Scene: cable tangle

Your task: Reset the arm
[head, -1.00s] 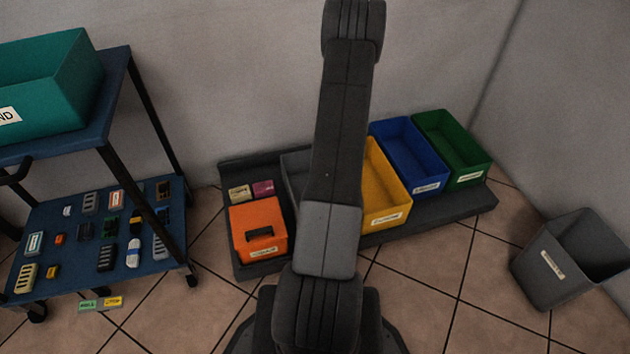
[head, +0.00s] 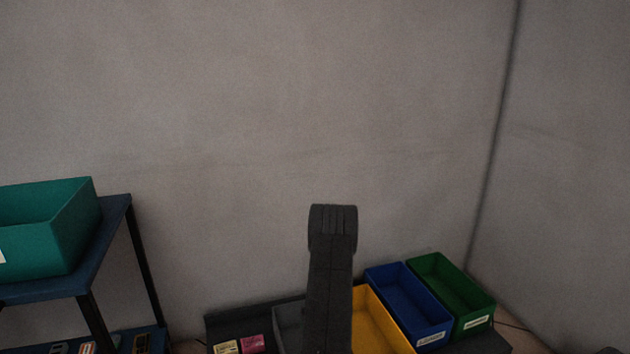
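My arm rises from the bottom edge of the head view, right of the middle, with a dark rounded joint at its top. My gripper is not in the picture, so its state does not show. The arm stands in front of the row of bins and hides part of the grey bin (head: 289,321) and the yellow bin (head: 382,325).
A blue bin (head: 410,303) and a green bin (head: 455,295) stand right of the yellow one on a dark platform (head: 262,314). A teal bin (head: 45,230) sits on a blue cart (head: 112,232) at left. Bare wall (head: 250,110) fills the upper picture.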

